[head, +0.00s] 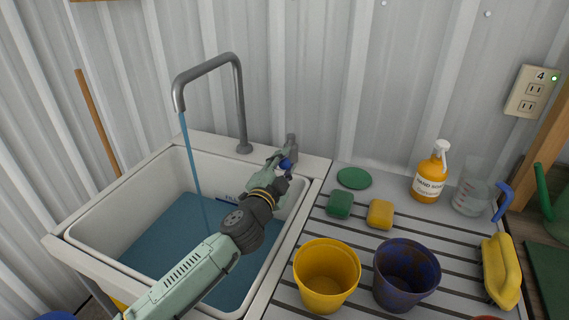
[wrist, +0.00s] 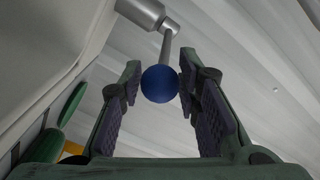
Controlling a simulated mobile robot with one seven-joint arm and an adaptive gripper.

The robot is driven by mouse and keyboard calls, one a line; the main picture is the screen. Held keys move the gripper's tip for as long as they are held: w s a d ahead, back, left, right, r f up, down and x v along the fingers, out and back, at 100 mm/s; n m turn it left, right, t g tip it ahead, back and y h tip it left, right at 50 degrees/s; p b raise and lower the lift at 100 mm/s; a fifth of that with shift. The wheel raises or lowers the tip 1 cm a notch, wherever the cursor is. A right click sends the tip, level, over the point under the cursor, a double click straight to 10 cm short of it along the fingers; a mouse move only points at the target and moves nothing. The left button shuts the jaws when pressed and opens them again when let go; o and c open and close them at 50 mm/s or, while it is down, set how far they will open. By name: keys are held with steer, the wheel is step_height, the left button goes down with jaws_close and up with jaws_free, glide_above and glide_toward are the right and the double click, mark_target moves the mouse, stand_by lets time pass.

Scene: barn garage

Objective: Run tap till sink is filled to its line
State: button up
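The white sink (head: 85,225) holds blue water (head: 165,240) across its basin. The grey tap spout (head: 208,66) arches over it, and a thin blue stream (head: 190,160) runs from it into the water. A dark marking (head: 226,199) shows on the sink's inner back wall just above the water, partly hidden by my arm. My gripper (head: 283,164) is at the tap handle (head: 291,143) on the sink's back right corner. In the wrist view, the handle's blue knob (wrist: 160,84) sits between my open fingers, close to the right one and apart from the left.
Right of the sink, a slatted drainboard (head: 350,240) holds a yellow cup (head: 326,275), a dark blue cup (head: 405,275), sponges (head: 380,213), a soap bottle (head: 430,178), a clear jug (head: 470,196) and a yellow brush (head: 500,270). A corrugated wall (head: 330,70) stands close behind.

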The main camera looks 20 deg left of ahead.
jaws_close()
stand_by(0.3)
